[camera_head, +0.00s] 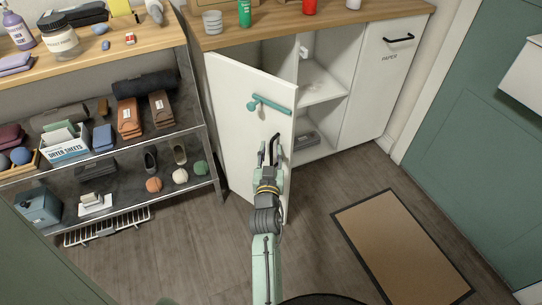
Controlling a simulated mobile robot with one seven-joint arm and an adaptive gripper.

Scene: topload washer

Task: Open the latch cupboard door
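The white cupboard door (236,125) stands open, swung out towards me and to the left of the cupboard opening. A green latch handle (269,104) with a round boss is on the door's upper part, its lever lying roughly level and pointing right. My gripper (269,145) is in front of the door near its free edge, below the handle and apart from it. Its two dark fingers look a little apart, with nothing seen between them. Whether it touches the door face cannot be told.
The cupboard inside shows a shelf (321,84) and a grey item (306,140) low down. A "PAPER" panel (381,80) with a black handle is at the right. A loaded metal rack (211,160) stands left of the door. A brown mat (402,248) lies on the floor.

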